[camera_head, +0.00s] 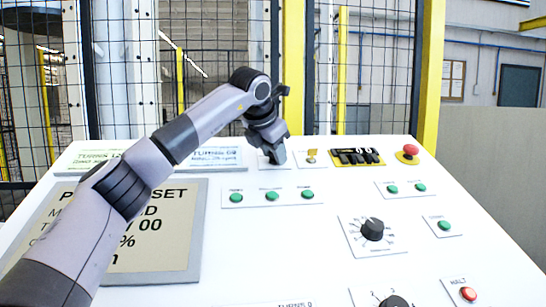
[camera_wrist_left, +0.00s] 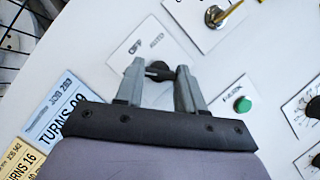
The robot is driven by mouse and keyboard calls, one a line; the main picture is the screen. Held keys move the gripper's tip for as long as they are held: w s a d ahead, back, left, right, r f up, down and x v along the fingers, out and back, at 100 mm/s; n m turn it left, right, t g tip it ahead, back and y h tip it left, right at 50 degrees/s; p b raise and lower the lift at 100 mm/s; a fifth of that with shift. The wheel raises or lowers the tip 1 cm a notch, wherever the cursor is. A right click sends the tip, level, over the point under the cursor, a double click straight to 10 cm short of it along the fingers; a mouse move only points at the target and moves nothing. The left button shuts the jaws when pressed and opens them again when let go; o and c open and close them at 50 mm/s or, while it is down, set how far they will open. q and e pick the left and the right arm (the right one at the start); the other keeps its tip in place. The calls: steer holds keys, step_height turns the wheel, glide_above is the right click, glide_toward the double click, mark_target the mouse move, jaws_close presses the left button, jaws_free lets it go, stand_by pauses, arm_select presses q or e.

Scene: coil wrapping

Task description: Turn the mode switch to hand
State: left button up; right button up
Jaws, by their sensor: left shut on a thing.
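The mode switch (camera_wrist_left: 158,72) is a small black knob on a white plate in the left wrist view. The words OFF and AUTO (camera_wrist_left: 155,41) show on the plate; the rest of its lettering is hidden by the fingers. My left gripper (camera_head: 275,158) reaches down to the back of the sloping white panel in the head view. In the left wrist view its two grey fingers (camera_wrist_left: 160,70) stand on either side of the knob and are shut on it. In the head view the gripper hides the knob. My right gripper is not in view.
A brass key switch (camera_head: 311,155) sits just right of my left gripper. Green buttons (camera_head: 272,196) lie in front. A display (camera_head: 150,240) lies under my left arm. Mesh fencing stands behind the panel.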

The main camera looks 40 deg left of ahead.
arm_select(q)
steer(key=shift+n+y, duration=0.3)
steer(key=shift+n, duration=0.5)
steer(key=o, duration=1)
steer(key=shift+o, duration=0.2)
steer(key=shift+r, duration=0.1)
steer(key=b+v, duration=0.1)
steer(key=v, duration=0.6)
steer(key=shift+s+d, duration=0.1)
